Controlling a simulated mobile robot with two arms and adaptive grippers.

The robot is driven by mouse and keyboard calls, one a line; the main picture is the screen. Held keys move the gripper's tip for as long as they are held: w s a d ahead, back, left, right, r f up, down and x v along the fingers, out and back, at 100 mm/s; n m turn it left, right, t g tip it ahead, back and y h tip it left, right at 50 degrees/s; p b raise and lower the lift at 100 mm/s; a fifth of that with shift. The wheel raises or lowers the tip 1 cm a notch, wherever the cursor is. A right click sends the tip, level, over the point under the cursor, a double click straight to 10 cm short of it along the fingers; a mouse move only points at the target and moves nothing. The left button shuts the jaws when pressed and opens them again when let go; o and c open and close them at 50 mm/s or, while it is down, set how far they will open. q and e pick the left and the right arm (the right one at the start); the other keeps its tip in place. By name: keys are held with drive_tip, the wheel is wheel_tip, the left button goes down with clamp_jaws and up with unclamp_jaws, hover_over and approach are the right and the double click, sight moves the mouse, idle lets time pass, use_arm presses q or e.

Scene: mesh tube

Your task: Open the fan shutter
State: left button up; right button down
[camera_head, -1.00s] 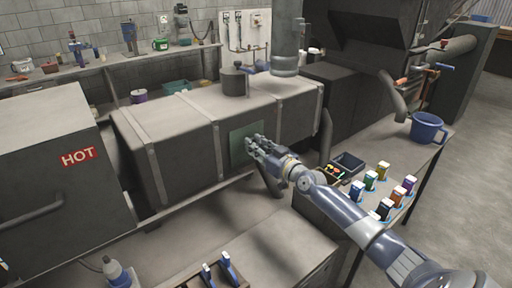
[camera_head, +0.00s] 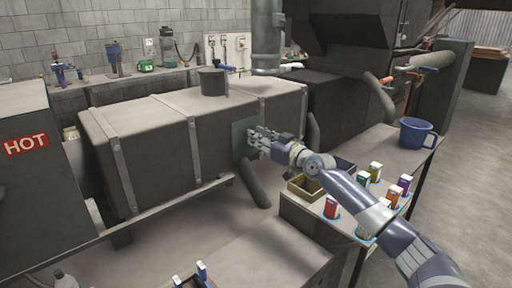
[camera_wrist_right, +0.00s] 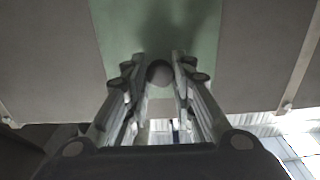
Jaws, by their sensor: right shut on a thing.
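The fan shutter appears to be a flat green plate (camera_head: 240,138) on the front side of a long grey duct (camera_head: 160,150). My right gripper (camera_head: 257,138) is at the front of this plate. In the right wrist view, the green plate (camera_wrist_right: 190,30) fills the upper middle. There my right gripper (camera_wrist_right: 158,72) is shut on a round grey knob (camera_wrist_right: 158,74), which sits between its fingertips in front of the plate. The fingers hide part of the knob and plate.
A side table at right holds a blue mug (camera_head: 417,132), an open box (camera_head: 305,186) and several small coloured cartons (camera_head: 331,207). A grey cabinet marked HOT (camera_head: 25,145) stands at left. A grey bench top (camera_head: 250,250) lies below the duct.

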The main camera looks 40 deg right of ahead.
drive_tip(key=shift+r, duration=0.1)
drive_tip(key=c, duration=1.3)
unclamp_jaws()
drive_tip(key=shift+c, duration=0.2)
drive_tip(key=s, duration=1.2)
drive_tip(key=shift+d, duration=0.4)
